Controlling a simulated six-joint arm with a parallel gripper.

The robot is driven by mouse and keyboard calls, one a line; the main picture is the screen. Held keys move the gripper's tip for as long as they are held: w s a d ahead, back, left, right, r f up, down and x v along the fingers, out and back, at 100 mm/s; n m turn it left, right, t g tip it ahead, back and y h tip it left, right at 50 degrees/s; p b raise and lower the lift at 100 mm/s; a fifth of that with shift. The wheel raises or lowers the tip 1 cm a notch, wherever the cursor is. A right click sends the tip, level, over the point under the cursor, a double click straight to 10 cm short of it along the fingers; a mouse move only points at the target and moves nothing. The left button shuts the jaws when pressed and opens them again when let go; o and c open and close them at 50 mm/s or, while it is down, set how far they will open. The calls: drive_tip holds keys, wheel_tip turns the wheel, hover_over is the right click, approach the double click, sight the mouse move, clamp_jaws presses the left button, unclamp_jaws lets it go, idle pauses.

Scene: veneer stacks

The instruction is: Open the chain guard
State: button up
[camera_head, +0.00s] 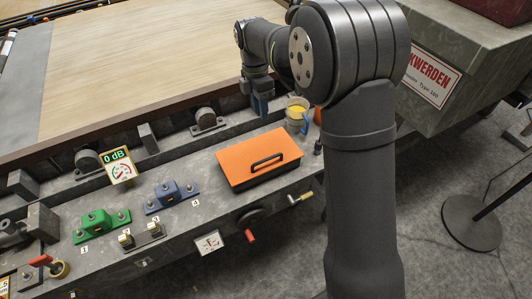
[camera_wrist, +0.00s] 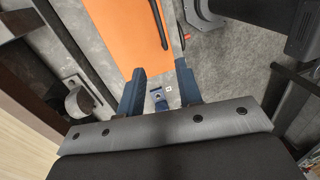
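The chain guard, an orange lid (camera_head: 240,160) with a black handle (camera_head: 267,161), lies closed on the grey machine bench. In the wrist view the orange lid (camera_wrist: 125,35) is at the top, with part of its black handle (camera_wrist: 159,25) along its right side. My gripper (camera_head: 261,108) points down above the bench, behind the guard and to the right of its middle. In the wrist view its two dark blue fingers (camera_wrist: 158,75) stand apart with nothing held between them. The gripper is apart from the handle.
Green (camera_head: 102,227), blue (camera_head: 172,196) and tan (camera_head: 141,237) blocks sit left of the guard. A 0 dB gauge (camera_head: 120,168) stands behind them. A cup with yellow contents (camera_head: 297,114) is near my gripper. A crank (camera_head: 301,198) projects at the bench front.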

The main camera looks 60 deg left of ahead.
drive_tip(key=d+f, duration=0.1)
drive_tip(key=f, duration=0.4)
drive_tip(key=d+f, duration=0.1)
drive_tip(key=f, duration=0.5)
drive_tip(key=d+f, duration=0.1)
drive_tip(key=f, duration=0.5)
drive_tip(key=shift+d, duration=0.25)
clamp_jaws()
